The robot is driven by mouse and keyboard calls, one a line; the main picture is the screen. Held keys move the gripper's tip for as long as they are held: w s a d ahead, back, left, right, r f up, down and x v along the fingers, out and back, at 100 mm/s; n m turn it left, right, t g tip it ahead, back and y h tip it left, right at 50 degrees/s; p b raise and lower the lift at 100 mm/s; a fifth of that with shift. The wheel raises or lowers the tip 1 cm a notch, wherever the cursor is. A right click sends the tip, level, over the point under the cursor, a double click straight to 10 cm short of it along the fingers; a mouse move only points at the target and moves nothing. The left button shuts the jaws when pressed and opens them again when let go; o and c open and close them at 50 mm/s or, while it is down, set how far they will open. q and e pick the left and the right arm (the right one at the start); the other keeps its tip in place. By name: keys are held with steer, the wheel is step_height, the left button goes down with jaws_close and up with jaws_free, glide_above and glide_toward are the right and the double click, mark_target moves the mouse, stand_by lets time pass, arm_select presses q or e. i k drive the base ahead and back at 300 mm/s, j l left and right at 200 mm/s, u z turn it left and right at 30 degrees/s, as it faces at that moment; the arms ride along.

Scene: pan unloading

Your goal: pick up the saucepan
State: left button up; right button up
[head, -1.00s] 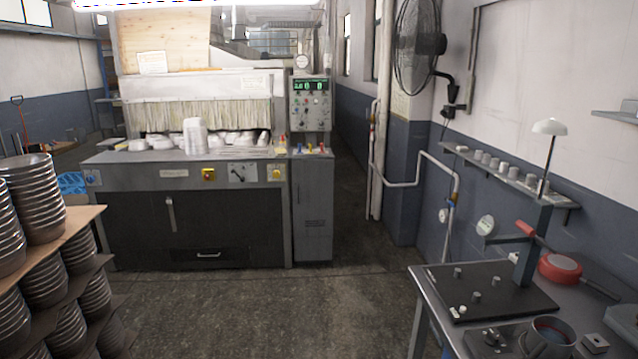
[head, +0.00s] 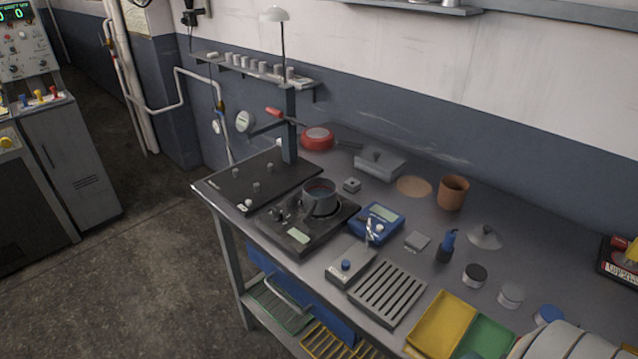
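A red round pan (head: 317,138) with a dark handle pointing right lies near the back of the metal workbench, against the blue wall. A small grey pot (head: 319,203) with a reddish inside stands on a black device (head: 296,236) nearer the front edge. No handle on this pot is clear to me. I cannot tell for certain which of the two is the saucepan. Neither of my grippers shows in the head view.
A black plate with an upright post (head: 289,128) stands left of the pot. The floor (head: 150,265) at left is clear.

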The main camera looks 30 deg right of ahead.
mark_target(319, 193)
steer(key=z, duration=1.05)
